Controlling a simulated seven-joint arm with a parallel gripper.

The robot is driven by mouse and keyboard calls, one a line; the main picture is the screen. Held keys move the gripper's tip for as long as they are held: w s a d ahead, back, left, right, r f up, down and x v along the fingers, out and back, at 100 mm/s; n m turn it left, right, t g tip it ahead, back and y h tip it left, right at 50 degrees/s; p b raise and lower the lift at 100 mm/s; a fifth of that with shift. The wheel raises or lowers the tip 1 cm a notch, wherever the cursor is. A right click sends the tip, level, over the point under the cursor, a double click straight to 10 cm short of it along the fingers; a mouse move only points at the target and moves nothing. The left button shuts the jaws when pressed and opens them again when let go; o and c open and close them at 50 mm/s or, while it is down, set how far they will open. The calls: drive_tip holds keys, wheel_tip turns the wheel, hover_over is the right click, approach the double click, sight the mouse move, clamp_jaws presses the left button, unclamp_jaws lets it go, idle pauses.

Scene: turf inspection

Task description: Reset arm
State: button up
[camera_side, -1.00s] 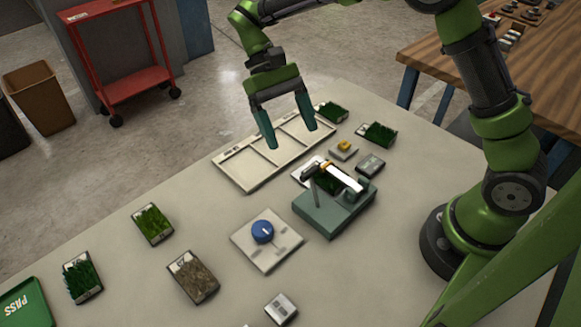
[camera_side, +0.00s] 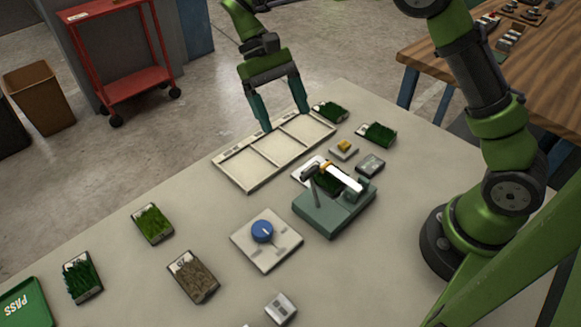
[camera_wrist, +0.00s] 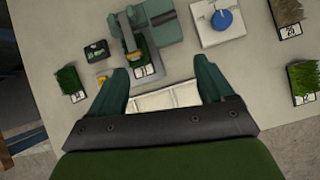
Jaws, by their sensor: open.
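My gripper (camera_side: 285,120) is open and empty, with its teal fingers spread. In the side view it hangs above the far edge of the white three-part tray (camera_side: 234,178). In the wrist view the gripper (camera_wrist: 163,84) points down at the table, and the tray (camera_wrist: 150,102) shows between its fingers. The tray compartments that show are empty. Part of the tray's far edge is hidden behind the fingers.
A teal device (camera_side: 322,215) with a white bar stands near the tray. A blue knob (camera_side: 262,231) sits on a pale plate. Turf samples (camera_side: 152,224) lie around the table, and a green PASS tray (camera_side: 22,304) is at the lower left. A yellow button (camera_side: 344,145) is near the tray.

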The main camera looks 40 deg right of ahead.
drive_tip(key=s+d+r+t, duration=0.2)
drive_tip(key=s+t, duration=0.2)
drive_tip(key=s, duration=0.1)
drive_tip(key=s+d+r+m+t+y, duration=0.1)
drive_tip(key=s+d+r+t, duration=0.2)
drive_tip(key=s+t, duration=0.2)
drive_tip(key=s+d+r+m+t, duration=0.1)
drive_tip(key=s+d+r+t, duration=0.2)
drive_tip(key=s+t, duration=0.2)
drive_tip(key=shift+s+d, duration=0.2)
drive_tip(key=shift+d, duration=0.05)
